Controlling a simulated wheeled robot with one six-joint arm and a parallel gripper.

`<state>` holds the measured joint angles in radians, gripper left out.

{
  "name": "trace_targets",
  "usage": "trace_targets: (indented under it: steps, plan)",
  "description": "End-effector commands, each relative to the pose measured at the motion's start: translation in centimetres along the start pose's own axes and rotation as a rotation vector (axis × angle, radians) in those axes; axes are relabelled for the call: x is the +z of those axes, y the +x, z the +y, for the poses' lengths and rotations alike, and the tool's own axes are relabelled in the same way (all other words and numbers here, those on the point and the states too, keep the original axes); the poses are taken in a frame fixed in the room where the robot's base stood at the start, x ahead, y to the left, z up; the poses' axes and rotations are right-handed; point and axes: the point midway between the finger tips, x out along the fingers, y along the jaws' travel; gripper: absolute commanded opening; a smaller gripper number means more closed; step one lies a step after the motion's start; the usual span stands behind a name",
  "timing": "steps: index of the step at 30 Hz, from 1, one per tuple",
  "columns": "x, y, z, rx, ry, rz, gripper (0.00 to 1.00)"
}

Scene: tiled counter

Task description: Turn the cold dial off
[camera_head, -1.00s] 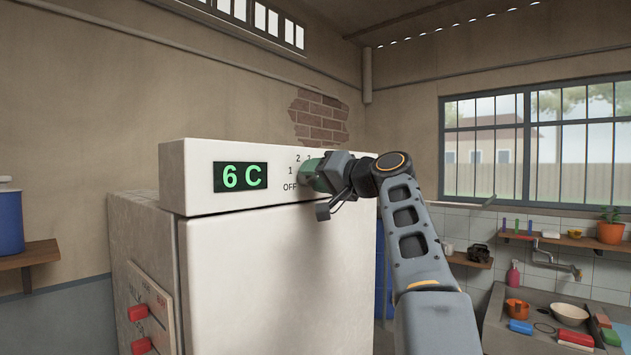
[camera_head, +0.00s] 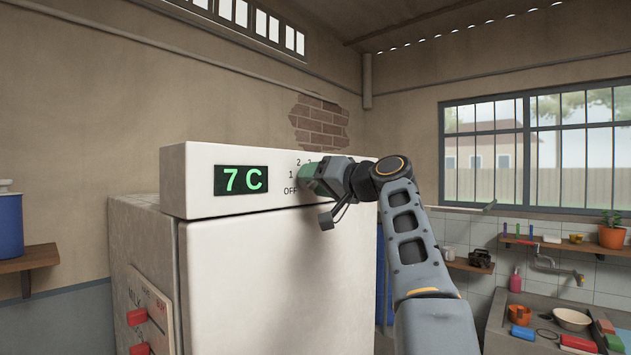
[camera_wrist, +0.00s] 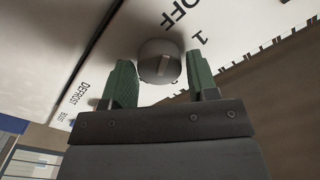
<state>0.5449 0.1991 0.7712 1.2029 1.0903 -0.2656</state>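In the head view my gripper (camera_head: 308,179) covers the dial, beside the OFF, 1 and 2 marks. The green display (camera_head: 241,180) reads 7 C.
The white panel tops a tall fridge (camera_head: 270,280) with red parts on its left side. Shelves stand left and right. A sink counter (camera_head: 545,330) with bowls lies at the right. A DEFROST label (camera_wrist: 78,99) is left of my fingers.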

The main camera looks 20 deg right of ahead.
Motion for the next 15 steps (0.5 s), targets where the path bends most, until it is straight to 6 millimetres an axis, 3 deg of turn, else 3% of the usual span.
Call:
trace_targets:
  steps: [5, 15]
  plan:
    - [-0.03, -0.02, 0.00, 0.000, 0.000, 0.001, 0.70]
    - [-0.02, -0.67, 0.07, 0.001, 0.000, 0.004, 0.70]
